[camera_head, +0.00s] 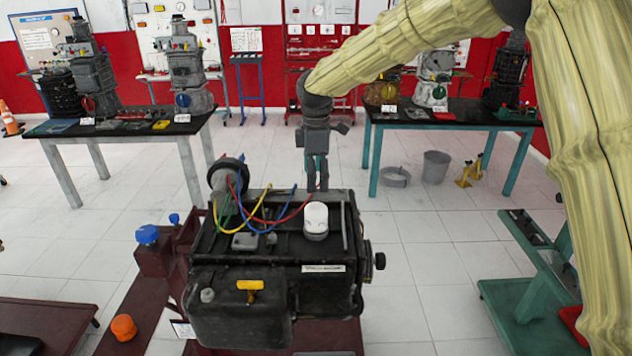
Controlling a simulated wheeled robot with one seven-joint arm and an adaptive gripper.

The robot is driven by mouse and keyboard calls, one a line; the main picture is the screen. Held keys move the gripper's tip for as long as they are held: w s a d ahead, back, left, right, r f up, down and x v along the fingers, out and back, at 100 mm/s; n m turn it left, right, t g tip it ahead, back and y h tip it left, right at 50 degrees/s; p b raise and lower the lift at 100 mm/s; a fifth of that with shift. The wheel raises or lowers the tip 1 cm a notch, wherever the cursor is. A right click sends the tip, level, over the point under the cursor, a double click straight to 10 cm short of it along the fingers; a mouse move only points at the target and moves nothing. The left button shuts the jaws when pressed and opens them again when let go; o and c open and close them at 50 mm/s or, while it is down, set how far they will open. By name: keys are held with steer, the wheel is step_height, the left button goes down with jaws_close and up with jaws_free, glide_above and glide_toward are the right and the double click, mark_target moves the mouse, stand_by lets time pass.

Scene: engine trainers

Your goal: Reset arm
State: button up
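My gripper (317,188) hangs pointing down from my arm, which comes in from the right under a pale yellow cover. The gripper is above and just behind the black engine block (240,303), near its back edge. The two fingers look close together, and I see nothing held between them. Whether they touch is too small to tell. A white cylindrical cap (316,218) stands on top of the engine, in front of the fingertips. Red, blue, yellow and green wires (262,215) loop over the engine top at the left.
The engine sits on a dark red stand (153,262) with a blue knob (147,234). A green cart (540,262) stands at the right. Tables with engine parts stand at the back left (132,127) and back right (440,122).

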steer(key=s+d+f+m+g+b, duration=0.1)
steer(key=d+f, duration=0.5)
steer(key=d, duration=0.4)
steer(key=s+d+f+m+g+b, duration=0.1)
steer(key=s+d+f+m, duration=0.1)
steer(key=d+f, duration=0.6)
steer(key=s+d+f+m, duration=0.1)
steer(key=s+d+f, duration=0.2)
steer(key=d+f, duration=0.25)
steer(key=s+f+m+b, duration=0.1)
steer(key=s+f+m, duration=0.1)
steer(key=s+f, duration=0.65)
steer(key=s+a+f+m+b, duration=0.1)
steer(key=s+f+m+b, duration=0.3)
steer(key=f, duration=0.7)
steer(key=s+f+m+p, duration=0.1)
steer(key=s+f, duration=0.6)
steer(key=f, duration=0.2)
steer(key=s+f+m+t+b, duration=0.1)
steer(key=s+f+m, duration=0.3)
steer(key=s, duration=0.9)
steer(key=s+f+m+t+b, duration=0.1)
steer(key=s+f+m+b, duration=0.2)
steer(key=s, duration=1)
steer(key=shift+f+m, duration=0.7)
steer(key=shift+f, duration=0.05)
